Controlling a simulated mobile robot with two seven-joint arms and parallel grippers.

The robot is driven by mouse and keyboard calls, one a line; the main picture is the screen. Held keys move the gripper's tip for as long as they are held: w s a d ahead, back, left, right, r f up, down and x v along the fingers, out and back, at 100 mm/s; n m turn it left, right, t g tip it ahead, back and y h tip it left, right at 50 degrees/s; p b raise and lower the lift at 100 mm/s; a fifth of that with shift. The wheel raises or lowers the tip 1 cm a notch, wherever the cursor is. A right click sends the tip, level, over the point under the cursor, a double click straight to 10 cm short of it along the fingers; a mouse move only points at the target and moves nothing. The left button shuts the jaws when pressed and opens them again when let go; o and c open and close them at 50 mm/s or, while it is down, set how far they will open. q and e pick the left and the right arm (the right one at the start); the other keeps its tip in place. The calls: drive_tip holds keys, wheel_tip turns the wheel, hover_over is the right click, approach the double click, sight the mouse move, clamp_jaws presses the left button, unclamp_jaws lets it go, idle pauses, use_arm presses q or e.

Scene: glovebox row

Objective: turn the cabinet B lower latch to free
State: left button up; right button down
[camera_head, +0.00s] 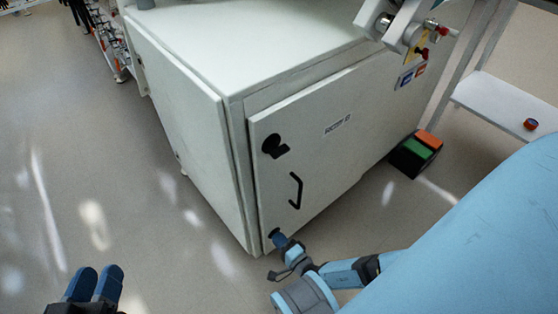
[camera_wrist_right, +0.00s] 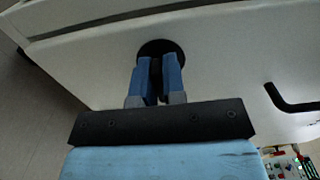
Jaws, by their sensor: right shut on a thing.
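The lower latch (camera_head: 274,232) is a dark round fitting low on the door of the pale cabinet (camera_head: 290,120). My right gripper (camera_head: 283,243) reaches it from below right and is shut on it. In the right wrist view, the black round base of the lower latch (camera_wrist_right: 160,46) shows above the blue fingertips of my right gripper (camera_wrist_right: 158,60). The latch's handle lies between the fingers and is mostly hidden, so its angle is unclear. My left gripper (camera_head: 96,281) is at the bottom left over the floor, away from the cabinet, its blue fingers close together.
The upper black latch (camera_head: 275,146) and a black door handle (camera_head: 296,190) are above on the same door, which looks closed. A black box with green and orange top (camera_head: 416,152) stands on the floor to the right. A white shelf (camera_head: 505,110) is at far right. Floor left is clear.

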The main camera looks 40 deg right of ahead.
drive_tip(key=shift+w+r, duration=0.1)
drive_tip(key=shift+w, duration=0.1)
drive_tip(key=c, duration=1.2)
unclamp_jaws()
use_arm(q)
drive_tip(key=shift+s, duration=0.15)
use_arm(e)
drive_tip(key=shift+s, duration=0.2)
